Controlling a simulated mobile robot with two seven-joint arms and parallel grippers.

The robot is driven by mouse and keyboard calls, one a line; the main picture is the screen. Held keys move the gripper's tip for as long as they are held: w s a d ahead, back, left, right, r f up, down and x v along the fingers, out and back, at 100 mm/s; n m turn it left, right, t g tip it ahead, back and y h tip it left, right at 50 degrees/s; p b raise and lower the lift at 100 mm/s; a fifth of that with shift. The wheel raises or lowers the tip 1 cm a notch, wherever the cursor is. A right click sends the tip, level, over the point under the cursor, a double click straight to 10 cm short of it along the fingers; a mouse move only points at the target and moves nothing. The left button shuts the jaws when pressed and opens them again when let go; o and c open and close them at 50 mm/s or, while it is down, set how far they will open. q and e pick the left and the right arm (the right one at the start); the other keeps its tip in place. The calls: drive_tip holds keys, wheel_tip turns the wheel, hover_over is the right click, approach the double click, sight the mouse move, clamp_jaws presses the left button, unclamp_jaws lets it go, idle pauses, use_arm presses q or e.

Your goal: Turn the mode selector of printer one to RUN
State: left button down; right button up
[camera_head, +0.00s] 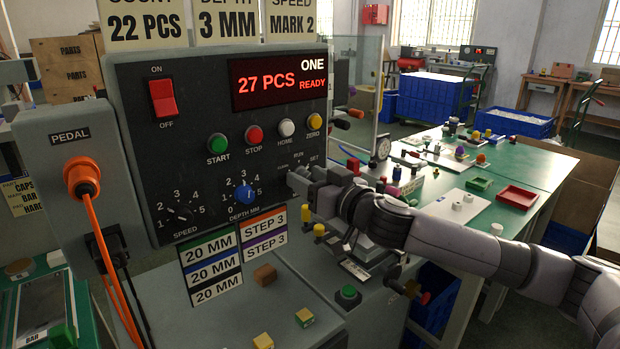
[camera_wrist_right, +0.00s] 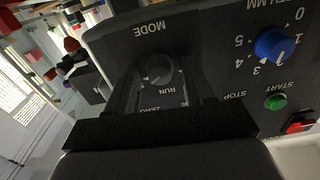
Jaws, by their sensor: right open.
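Printer one's dark control panel (camera_head: 210,120) carries a display (camera_head: 280,82) reading "ONE", "27 PCS" and "READY". The dark round mode selector (camera_wrist_right: 160,68) shows in the right wrist view, with "MODE" and "RUN" printed by it upside down. I cannot make out which mark its pointer faces. Contact cannot be told. My left gripper is not in view.
The blue depth knob (camera_head: 244,193) and the black speed knob (camera_head: 180,212) sit left of my right gripper. Start (camera_head: 218,144), stop, home and zero buttons lie above. A red power switch (camera_head: 163,98) is at upper left. A green table (camera_head: 540,165) with small parts stands right.

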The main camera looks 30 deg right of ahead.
drive_tip(key=shift+c, duration=0.4)
clamp_jaws()
drive_tip(key=shift+n, duration=0.3)
drive_tip(key=n+p, duration=0.2)
drive_tip(key=n, duration=0.3)
drive_tip(key=shift+n+p, duration=0.3)
drive_tip(key=shift+p, duration=0.05)
drive_tip(key=n+p, duration=0.2)
drive_tip(key=n, duration=0.3)
drive_tip(key=shift+n, duration=0.4)
